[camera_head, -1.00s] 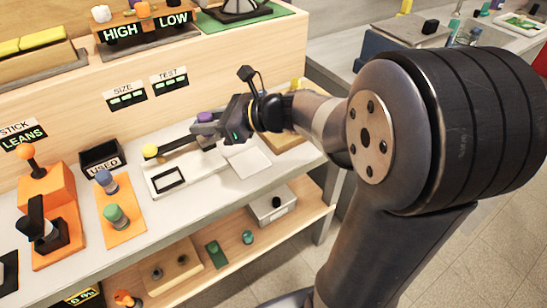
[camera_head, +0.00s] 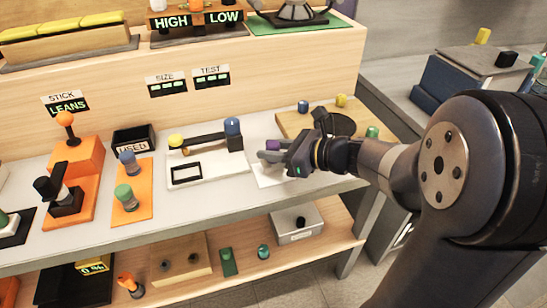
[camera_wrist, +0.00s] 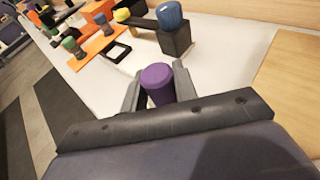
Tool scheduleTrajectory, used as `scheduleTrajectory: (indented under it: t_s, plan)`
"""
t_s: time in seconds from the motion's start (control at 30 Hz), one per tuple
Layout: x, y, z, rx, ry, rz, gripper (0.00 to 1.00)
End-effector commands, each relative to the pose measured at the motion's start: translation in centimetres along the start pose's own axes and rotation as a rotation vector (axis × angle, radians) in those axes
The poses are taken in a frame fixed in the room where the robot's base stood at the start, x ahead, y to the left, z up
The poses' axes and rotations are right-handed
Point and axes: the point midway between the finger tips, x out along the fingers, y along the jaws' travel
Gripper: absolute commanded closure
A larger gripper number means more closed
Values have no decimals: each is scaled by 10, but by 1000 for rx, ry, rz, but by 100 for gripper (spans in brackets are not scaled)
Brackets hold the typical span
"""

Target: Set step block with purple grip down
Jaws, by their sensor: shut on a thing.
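The step block's purple grip (camera_head: 272,145) shows between the fingers of my gripper (camera_head: 271,153). In the wrist view the purple grip (camera_wrist: 157,84) stands between the two grey fingers of my gripper (camera_wrist: 155,85). The block's body under the grip is hidden by the fingers. My gripper is shut on it, low over a pale square pad (camera_head: 280,174) on the counter, right of the white gauge board. I cannot tell whether the block touches the pad.
Left of the pad is the white board (camera_head: 208,176) with a black bar, a yellow knob (camera_head: 176,140) and a blue-topped black block (camera_head: 233,134). A wooden board (camera_head: 300,122) with coloured knobs lies behind and right. An orange plate (camera_head: 131,199) stands further left.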

Motion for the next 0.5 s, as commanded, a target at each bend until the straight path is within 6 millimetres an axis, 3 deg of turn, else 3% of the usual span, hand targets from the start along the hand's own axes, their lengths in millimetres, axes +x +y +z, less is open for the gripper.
scheduleTrajectory:
  t_s: [0.1, 0.5]
  plan:
    - [5, 0, -15, 2, 1, 1, 100]
    - [6, 0, -20, 0, 0, 0, 100]
